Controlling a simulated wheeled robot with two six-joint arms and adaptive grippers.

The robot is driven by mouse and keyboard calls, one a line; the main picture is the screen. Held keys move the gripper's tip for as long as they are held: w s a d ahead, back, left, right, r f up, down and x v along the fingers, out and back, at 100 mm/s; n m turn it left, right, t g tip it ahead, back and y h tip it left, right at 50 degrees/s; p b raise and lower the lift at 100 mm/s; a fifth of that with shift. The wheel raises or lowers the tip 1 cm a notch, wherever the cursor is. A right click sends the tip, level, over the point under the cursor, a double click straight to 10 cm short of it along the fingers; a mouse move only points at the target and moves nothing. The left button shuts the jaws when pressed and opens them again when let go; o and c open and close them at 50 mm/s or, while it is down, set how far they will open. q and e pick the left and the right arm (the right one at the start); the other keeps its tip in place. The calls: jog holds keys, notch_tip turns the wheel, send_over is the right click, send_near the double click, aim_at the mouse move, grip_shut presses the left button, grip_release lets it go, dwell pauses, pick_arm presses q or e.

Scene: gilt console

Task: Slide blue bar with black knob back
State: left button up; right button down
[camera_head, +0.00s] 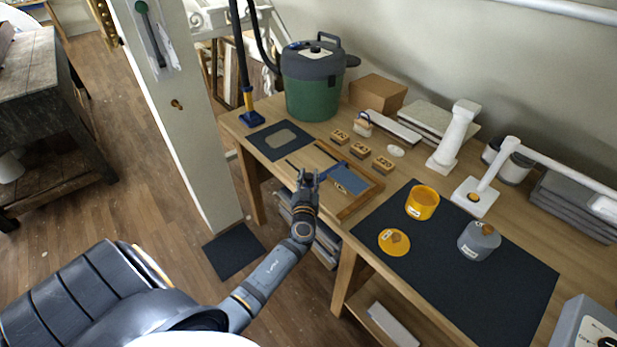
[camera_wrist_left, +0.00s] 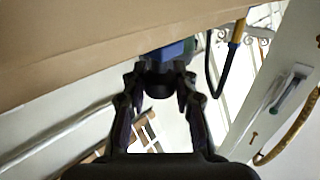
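A blue bar (camera_head: 333,171) lies across a wooden-framed tray (camera_head: 354,207) on the bench, with a wider blue plate (camera_head: 349,180) at its right end. My left gripper (camera_head: 308,174) is at the bar's near end, at the front edge of the bench, and covers the knob in the head view. In the left wrist view the black knob (camera_wrist_left: 158,85) sits between the two fingers of the left gripper (camera_wrist_left: 159,70), with the blue end (camera_wrist_left: 166,52) just beyond it. I cannot tell whether the fingers press on the knob. My right gripper is out of view.
Several labelled wooden blocks (camera_head: 360,151) stand behind the tray. A dark mat (camera_head: 271,138) lies to its left and a larger dark mat (camera_head: 470,310) to its right, with a yellow pot (camera_head: 422,203) and grey jar (camera_head: 478,241). A pale post (camera_head: 185,130) stands left of the bench.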

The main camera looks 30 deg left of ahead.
pick_arm(q)
grip_shut()
jog(key=shift+a+f, duration=0.1)
jog(key=shift+a, duration=0.2)
jog(key=w+a+b, duration=0.1)
jog(key=a+b, duration=0.1)
jog(key=a, duration=0.2)
jog(key=w+a+b, duration=0.1)
jog(key=a+b, duration=0.2)
jog(key=a, duration=0.1)
jog(key=w+a+b, duration=0.2)
jog(key=a, duration=0.2)
jog(key=shift+a+f, duration=0.1)
jog(key=shift+a, duration=0.45)
jog(key=shift+o, duration=1.1)
grip_release()
jog(key=o, duration=0.4)
jog(key=shift+s+a, duration=0.15)
jog(key=shift+s, duration=0.05)
jog(key=shift+o, duration=0.2)
